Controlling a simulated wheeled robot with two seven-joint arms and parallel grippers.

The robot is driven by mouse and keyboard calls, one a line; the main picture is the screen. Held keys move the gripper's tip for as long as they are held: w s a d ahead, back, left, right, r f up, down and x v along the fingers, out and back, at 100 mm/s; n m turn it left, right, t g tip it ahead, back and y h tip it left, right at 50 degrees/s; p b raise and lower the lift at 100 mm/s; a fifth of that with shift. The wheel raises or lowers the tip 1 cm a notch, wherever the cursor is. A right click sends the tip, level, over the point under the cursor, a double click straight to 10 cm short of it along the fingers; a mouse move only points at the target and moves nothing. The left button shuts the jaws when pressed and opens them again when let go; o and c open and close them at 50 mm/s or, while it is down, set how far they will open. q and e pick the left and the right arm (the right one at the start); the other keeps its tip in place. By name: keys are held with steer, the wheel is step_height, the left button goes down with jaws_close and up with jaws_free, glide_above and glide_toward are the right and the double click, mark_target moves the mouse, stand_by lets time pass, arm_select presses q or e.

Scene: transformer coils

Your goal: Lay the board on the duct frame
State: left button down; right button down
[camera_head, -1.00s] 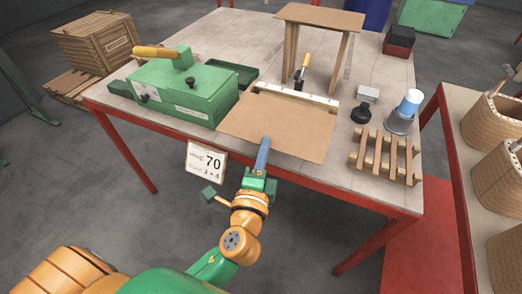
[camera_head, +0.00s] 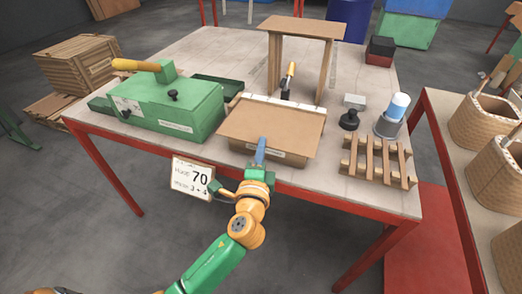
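The tan board (camera_head: 272,126) lies level over a low wooden box-like frame (camera_head: 236,147) near the table's front edge. A labelled front wall shows under the board, and a pale notched strip shows along its back edge. I cannot tell whether the board rests fully on it. My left gripper (camera_head: 260,152) is at the middle of the board's front edge; its blue fingertip lies over the edge and it appears shut on the board. The lower finger is hidden. A slatted wooden frame (camera_head: 377,160) lies bare to the right. My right gripper is not in view.
A green machine (camera_head: 168,105) with a yellow handle stands left of the board. A wooden stand (camera_head: 303,28) rises behind, with a yellow-handled tool (camera_head: 289,78) under it. A card (camera_head: 192,178) hangs in front.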

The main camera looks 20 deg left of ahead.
arm_select(q)
steer(key=c, duration=1)
jaws_free()
steer(key=s+d, duration=0.1)
steer(key=s, duration=0.6)
steer(key=shift+d+b, duration=0.15)
steer(key=shift+b, duration=0.25)
